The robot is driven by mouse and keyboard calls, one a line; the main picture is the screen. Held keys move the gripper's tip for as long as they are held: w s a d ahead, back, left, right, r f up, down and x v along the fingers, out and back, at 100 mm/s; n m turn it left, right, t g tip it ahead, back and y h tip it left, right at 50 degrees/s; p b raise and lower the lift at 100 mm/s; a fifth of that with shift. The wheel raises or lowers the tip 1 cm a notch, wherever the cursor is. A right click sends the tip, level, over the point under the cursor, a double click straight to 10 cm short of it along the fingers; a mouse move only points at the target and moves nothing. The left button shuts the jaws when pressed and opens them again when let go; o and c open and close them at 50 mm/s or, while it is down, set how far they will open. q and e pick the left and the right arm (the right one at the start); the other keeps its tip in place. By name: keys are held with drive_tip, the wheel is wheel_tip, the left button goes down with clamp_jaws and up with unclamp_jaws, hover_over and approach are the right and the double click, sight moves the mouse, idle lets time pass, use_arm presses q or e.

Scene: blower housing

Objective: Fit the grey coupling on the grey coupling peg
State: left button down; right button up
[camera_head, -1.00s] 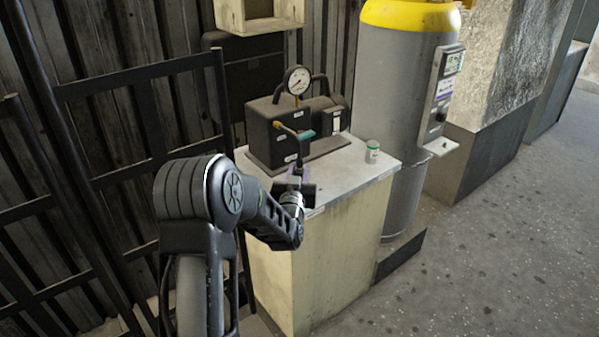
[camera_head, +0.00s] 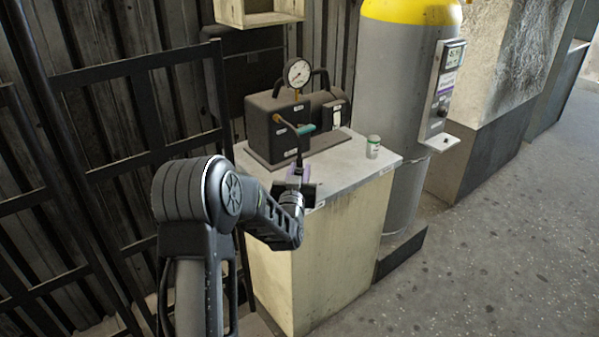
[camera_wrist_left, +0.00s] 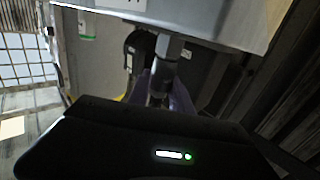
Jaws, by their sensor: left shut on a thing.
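My left gripper (camera_head: 298,173) reaches over the front left part of the cabinet top, in front of the dark blower housing (camera_head: 262,135). Its purple fingers are shut on a small grey piece, which I take to be the grey coupling (camera_wrist_left: 168,47). In the head view, a thin dark rod with a teal part (camera_head: 305,129) shows just above the gripper. I cannot tell whether it touches the gripper. I cannot make out the grey coupling peg. My right gripper is not in view.
The housing carries a pressure gauge (camera_head: 298,73). A small white and green container (camera_head: 373,147) stands at the right of the cabinet top (camera_head: 345,172). A grey tank with a yellow top (camera_head: 400,90) stands behind right. Black railing (camera_head: 130,120) is at the left.

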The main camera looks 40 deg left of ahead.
use_arm(q)
drive_tip(key=shift+f, duration=0.2)
drive_tip(key=c, duration=1.1)
unclamp_jaws()
drive_tip(key=shift+s, duration=0.1)
drive_tip(key=v, duration=0.7)
drive_tip(key=shift+s+d, duration=0.25)
